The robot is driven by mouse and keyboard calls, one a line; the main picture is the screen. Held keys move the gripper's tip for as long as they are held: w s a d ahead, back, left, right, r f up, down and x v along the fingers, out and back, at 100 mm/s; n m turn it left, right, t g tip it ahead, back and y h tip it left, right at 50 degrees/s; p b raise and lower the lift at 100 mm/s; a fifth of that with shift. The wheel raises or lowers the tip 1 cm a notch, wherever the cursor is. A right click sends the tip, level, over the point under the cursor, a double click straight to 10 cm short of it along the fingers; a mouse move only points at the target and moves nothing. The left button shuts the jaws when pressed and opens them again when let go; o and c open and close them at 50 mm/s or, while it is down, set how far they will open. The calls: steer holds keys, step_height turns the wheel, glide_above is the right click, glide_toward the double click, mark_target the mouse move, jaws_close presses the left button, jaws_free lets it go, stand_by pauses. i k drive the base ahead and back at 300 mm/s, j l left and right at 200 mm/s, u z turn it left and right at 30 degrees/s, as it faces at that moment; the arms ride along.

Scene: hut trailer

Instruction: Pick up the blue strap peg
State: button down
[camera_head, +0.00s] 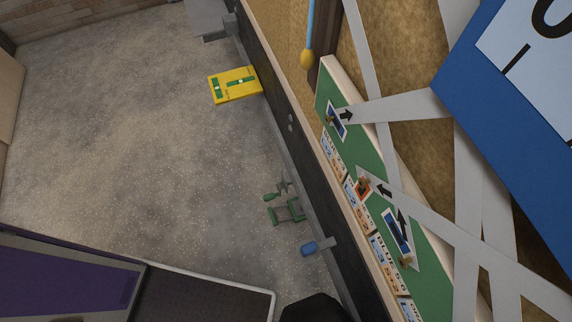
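A blue-handled peg (312,248) with a short grey shaft shows in the head view, low and right of centre. It lies beside the dark side rail (300,165), its shaft pointing toward the rail. I cannot tell whether it rests on the floor or sits in the rail. Nothing is touching the blue end. My gripper cannot be made out. A dark rounded shape at the bottom edge, below the blue peg, is too cropped to identify.
Green-handled hardware (288,212) lies just above the blue peg. A yellow box (235,85) stands farther up by the rail. A green panel (405,235) with arrows and grey straps (425,208) is at right. The speckled floor (140,140) at left is clear.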

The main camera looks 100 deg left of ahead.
mark_target(307, 250)
steer(key=k+u, duration=0.55)
steer(key=u, duration=0.15)
steer(key=k+u, duration=0.35)
steer(key=i+u, duration=0.25)
steer(key=u, duration=0.3)
